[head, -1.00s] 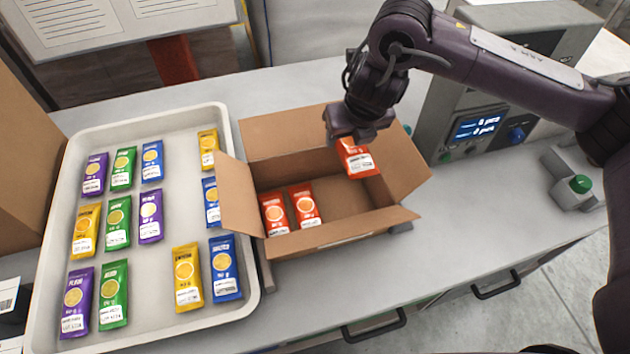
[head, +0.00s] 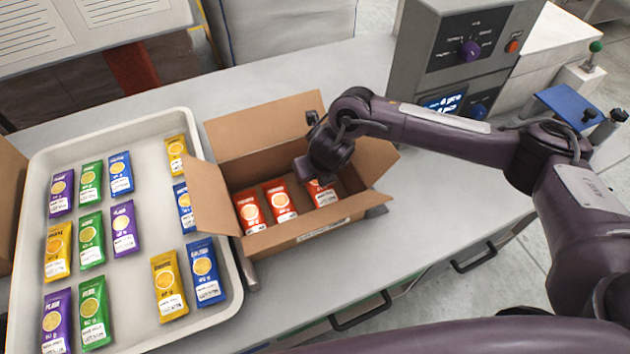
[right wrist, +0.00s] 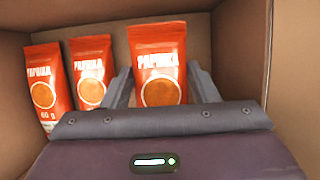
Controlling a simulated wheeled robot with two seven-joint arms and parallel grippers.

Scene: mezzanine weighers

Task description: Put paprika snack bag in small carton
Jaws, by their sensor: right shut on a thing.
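The small carton (head: 314,234) stands open on the counter with its flaps spread. Two red-orange paprika snack bags, one at the left (head: 249,212) and one beside it (head: 281,201), lean side by side inside it. My right gripper (head: 317,177) reaches down into the carton, shut on a third paprika snack bag (head: 323,193). In the right wrist view this bag (right wrist: 159,65) is upright between the two fingers, right of the other two. Whether its bottom touches the carton floor is hidden. My left gripper is not in view.
A pale tray (head: 140,240) left of the carton holds several purple, green, blue and yellow bags. A grey weigher (head: 455,50) with a display stands behind on the right. The counter right of the carton is mostly clear.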

